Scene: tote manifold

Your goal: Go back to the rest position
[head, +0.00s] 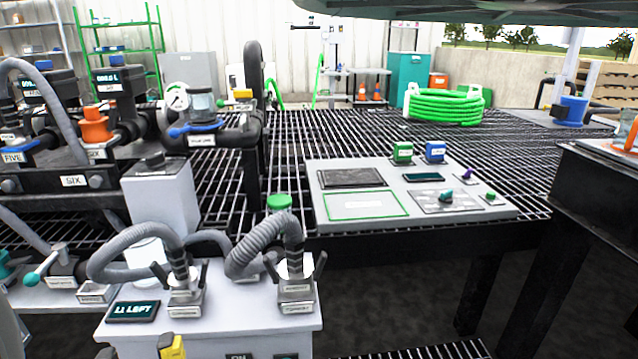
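My gripper is not in this view, so its state and whatever it may hold cannot be seen. In the head view, a black pipe manifold (98,185) with tags reading FIVE and SIX stands at the left. A grey panel board (335,181) lies on the black grating, with a green and a blue block, a small display and a green-outlined rectangle. A white station (225,312) in front carries grey corrugated hoses (262,247) and a display (133,311) reading "LEFT". A green cap (279,202) shows behind the hoses.
A coiled green hose (445,105) lies on the grating (520,150) at the back. A dark table (598,190) stands at the right edge. A dark green overhang (480,10) crosses the top right. The grating between panel and coil is clear.

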